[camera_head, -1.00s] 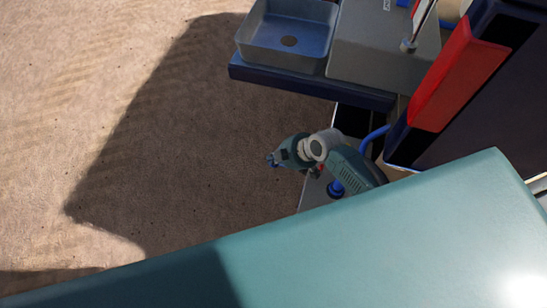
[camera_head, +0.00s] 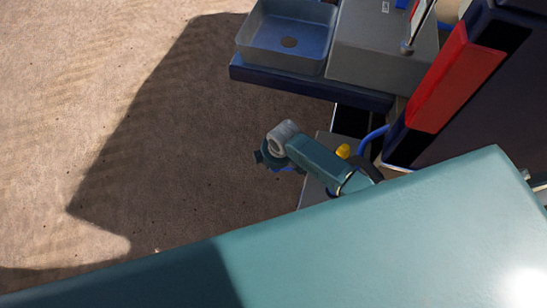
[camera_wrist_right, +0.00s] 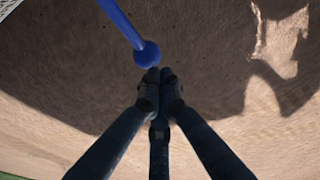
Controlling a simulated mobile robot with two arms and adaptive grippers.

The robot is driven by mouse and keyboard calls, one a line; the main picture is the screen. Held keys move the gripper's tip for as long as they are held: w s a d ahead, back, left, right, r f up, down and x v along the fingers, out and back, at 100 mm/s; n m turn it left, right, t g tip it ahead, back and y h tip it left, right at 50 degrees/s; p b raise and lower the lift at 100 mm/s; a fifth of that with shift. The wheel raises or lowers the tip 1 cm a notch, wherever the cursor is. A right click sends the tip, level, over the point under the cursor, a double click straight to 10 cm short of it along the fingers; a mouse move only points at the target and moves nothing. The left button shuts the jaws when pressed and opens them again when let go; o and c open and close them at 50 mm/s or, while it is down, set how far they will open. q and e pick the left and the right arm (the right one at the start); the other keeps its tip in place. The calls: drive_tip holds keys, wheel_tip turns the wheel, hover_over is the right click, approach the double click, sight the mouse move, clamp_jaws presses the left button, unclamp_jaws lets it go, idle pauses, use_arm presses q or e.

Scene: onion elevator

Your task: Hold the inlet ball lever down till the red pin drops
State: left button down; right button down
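In the right wrist view, the inlet ball lever shows as a blue rod ending in a blue ball (camera_wrist_right: 147,54). My right gripper (camera_wrist_right: 160,74) has its dark fingers brought together, with nothing seen between them. Its fingertips are right beside the ball, at its lower right in the picture; I cannot tell whether they touch. In the head view, a teal arm of mine with a grey joint reaches over the grey machine edge, its fingers not clear. The ball lever is not made out there. I cannot make out the red pin. My left gripper is not in view.
A blue-grey basin (camera_head: 287,38) and a grey box (camera_head: 380,48) stand on a dark blue ledge at the top. A red panel (camera_head: 455,78) on a dark housing is at right. A blue hose (camera_head: 372,138) and a yellow knob (camera_head: 343,151) are near my arm. Left floor is clear.

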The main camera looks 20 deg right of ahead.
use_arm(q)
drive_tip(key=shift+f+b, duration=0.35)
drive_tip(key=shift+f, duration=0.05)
use_arm(e)
drive_tip(key=shift+s+d+f+h, duration=0.1)
drive_tip(key=shift+f+h, duration=0.05)
drive_tip(key=shift+f, duration=0.5)
drive_tip(key=shift+s+d+f+h, duration=0.1)
drive_tip(key=shift+f+h, duration=0.05)
drive_tip(key=shift+f, duration=0.55)
idle(2.1)
idle(0.6)
